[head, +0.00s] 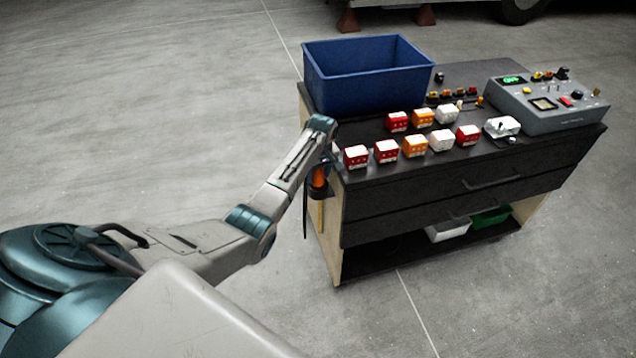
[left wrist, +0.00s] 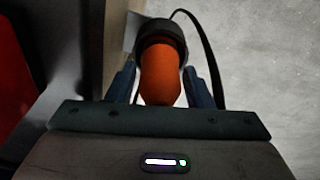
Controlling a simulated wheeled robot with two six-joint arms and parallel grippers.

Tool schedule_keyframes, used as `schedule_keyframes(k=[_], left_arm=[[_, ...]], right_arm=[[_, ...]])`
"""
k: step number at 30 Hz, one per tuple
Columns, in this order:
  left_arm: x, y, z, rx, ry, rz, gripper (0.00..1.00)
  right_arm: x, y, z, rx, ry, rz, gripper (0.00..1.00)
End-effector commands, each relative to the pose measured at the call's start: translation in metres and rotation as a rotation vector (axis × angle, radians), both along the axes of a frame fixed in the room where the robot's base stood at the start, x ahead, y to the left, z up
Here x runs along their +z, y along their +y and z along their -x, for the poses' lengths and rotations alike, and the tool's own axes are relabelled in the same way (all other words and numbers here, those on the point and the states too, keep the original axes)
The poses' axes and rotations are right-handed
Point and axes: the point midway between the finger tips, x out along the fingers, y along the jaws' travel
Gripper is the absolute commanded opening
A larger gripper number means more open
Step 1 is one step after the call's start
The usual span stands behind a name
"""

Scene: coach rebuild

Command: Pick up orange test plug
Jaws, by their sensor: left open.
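The orange test plug (head: 319,178) hangs at the left side of the dark cabinet, with a black cable hanging down beside it. In the left wrist view the plug (left wrist: 160,76) has a rounded orange body and a black collar at its far end. My left gripper (left wrist: 168,88) is open, with one finger on each side of the plug. I cannot tell whether either finger touches it. In the head view my left gripper (head: 322,165) is partly hidden behind my forearm. My right gripper is not in view.
The cabinet (head: 420,190) carries a blue bin (head: 365,85), several red, orange and white blocks, and a grey control box (head: 550,105). A white tray (head: 448,229) and a green tray (head: 490,217) sit on its lower shelf. The floor to the left is clear.

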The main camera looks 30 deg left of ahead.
Motion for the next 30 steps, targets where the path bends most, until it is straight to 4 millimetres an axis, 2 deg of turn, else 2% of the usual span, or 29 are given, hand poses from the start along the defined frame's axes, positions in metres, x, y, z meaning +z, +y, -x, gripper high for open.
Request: schedule_keyframes(k=[1,7,17,22,26,30], left_arm=[[0.000,0.000,0.000,0.000,0.000,0.000,0.47],[0.000,0.000,0.000,0.000,0.000,0.000,0.07],[0.003,0.000,0.000,0.001,-0.001,-0.001,0.06],[0.017,0.001,-0.001,0.001,-0.003,-0.002,0.06],[0.037,0.001,-0.001,0.001,-0.005,-0.003,0.06],[0.036,-0.011,0.018,-0.001,0.000,-0.001,0.06]], right_arm=[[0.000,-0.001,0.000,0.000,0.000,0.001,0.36],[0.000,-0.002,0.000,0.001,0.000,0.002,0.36],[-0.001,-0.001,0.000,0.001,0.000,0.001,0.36],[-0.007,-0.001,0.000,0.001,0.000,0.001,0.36],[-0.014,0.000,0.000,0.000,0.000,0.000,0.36],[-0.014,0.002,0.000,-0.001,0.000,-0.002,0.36]])
